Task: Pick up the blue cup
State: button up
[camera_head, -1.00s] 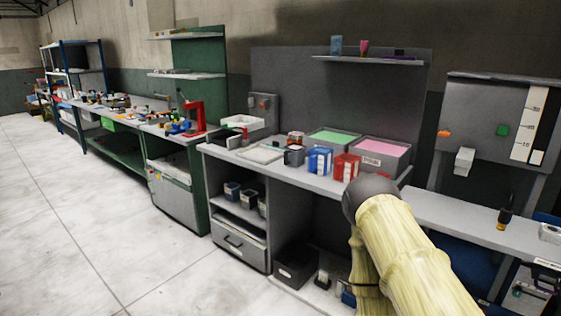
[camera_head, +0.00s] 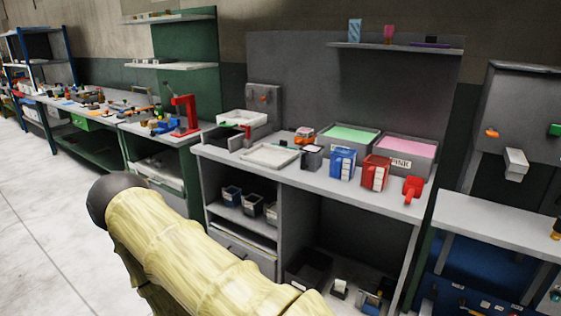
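The blue cup (camera_head: 342,164) stands upright on the grey workbench (camera_head: 318,184), near its front edge, with a white marking on its side. A red cup (camera_head: 375,173) of similar shape stands just to its right. A grey cup (camera_head: 311,158) stands to its left. My arm, in a pale yellow ribbed cover with a dark rounded joint, crosses the lower left of the view, well in front of the bench. My gripper is not in view, so its state is hidden.
A small red item (camera_head: 413,188) lies at the bench's right end. A white tray (camera_head: 269,157) lies at left. Shelves with dark bins are below. Floor is clear at left.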

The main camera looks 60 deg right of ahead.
aim_at(342, 162)
jog(key=z, duration=0.1)
jog(key=i, duration=1.15)
jog(key=z, duration=1.1)
jog(key=i, duration=0.65)
jog(key=z, duration=0.7)
